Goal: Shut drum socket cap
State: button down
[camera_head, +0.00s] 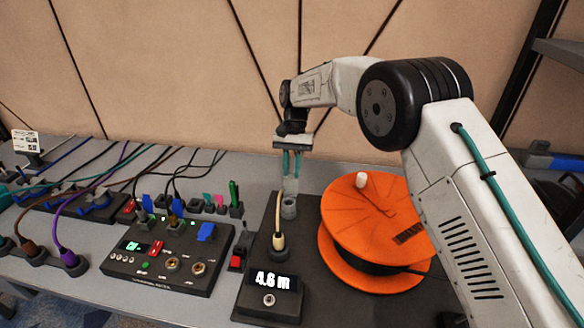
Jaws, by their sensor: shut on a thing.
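The orange cable drum (372,222) lies flat on the table at right of centre, with a pale knob on top. To its left, on the dark base plate, stands a small grey round socket (288,208). My gripper (291,172) points straight down above this socket, its two teal fingers close together. They are shut on a small grey piece (290,185) that looks like the socket's cap, standing upright at the socket. The fingertips hide part of it, and I cannot tell if it is hinged there.
A display reading 4.6 m (272,282) is at the front. A control panel (168,252) with several plugs and cables fills the left. My arm comes in from the right, over the drum.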

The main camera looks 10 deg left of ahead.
aim_at(288, 179)
jog(key=shift+s, duration=0.1)
jog(key=shift+s+r+t, duration=0.2)
jog(key=shift+s+t, duration=0.25)
jog(key=shift+t, duration=0.2)
jog(key=shift+s+r+t, duration=0.15)
jog(key=shift+s+t, duration=0.3)
jog(key=shift+t, duration=0.2)
jog(key=shift+s+t, duration=0.65)
jog(key=shift+t, duration=0.15)
jog(key=t, duration=0.1)
jog(key=s+t, duration=0.2)
jog(key=shift+s+d+f, duration=0.15)
jog(key=shift+s+f, duration=0.1)
jog(key=shift+s+d+f+t+y, duration=0.15)
jog(key=shift+s+f+t, duration=0.6)
jog(key=shift+t, duration=0.8)
jog(key=shift+s+a+f+t+y, duration=0.1)
jog(key=shift+s+f+t, duration=0.65)
jog(key=shift+t, duration=0.75)
jog(key=shift+s+d+f+t+y, duration=0.15)
jog(key=shift+s+f+t, duration=0.6)
jog(key=shift+t, duration=0.8)
jog(key=shift+s+r, duration=0.15)
